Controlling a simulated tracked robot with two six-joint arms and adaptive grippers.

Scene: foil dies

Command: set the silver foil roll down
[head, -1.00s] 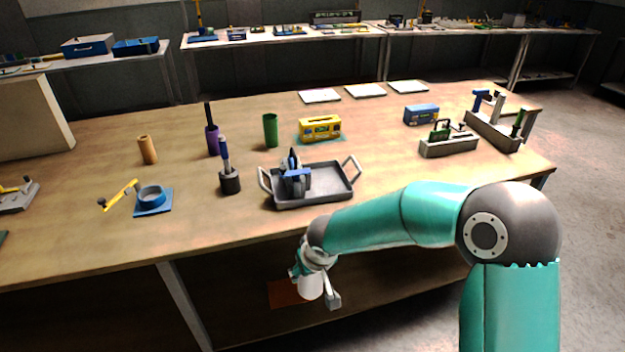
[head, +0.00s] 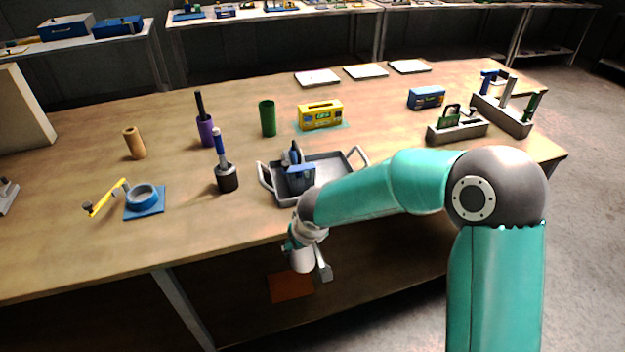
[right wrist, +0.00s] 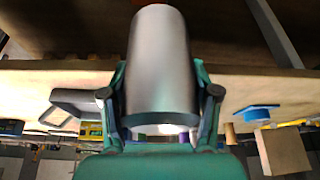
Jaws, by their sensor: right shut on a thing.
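The silver foil roll (right wrist: 160,65) is a smooth grey cylinder. In the right wrist view it lies between the two fingers of my right gripper (right wrist: 160,105), which is shut on it. In the head view my right gripper (head: 308,255) hangs in front of the table's near edge, just below the grey tray. The roll shows there only as a small pale piece (head: 302,262), partly hidden by the gripper. My left gripper is not in view.
The wooden table (head: 80,240) holds a grey tray (head: 335,168) with a blue tool in it, a dark holder (head: 227,180), a blue ring fixture (head: 143,200), a tan cylinder (head: 134,143), a green cylinder (head: 268,118) and a yellow box (head: 320,115). The front left tabletop is clear.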

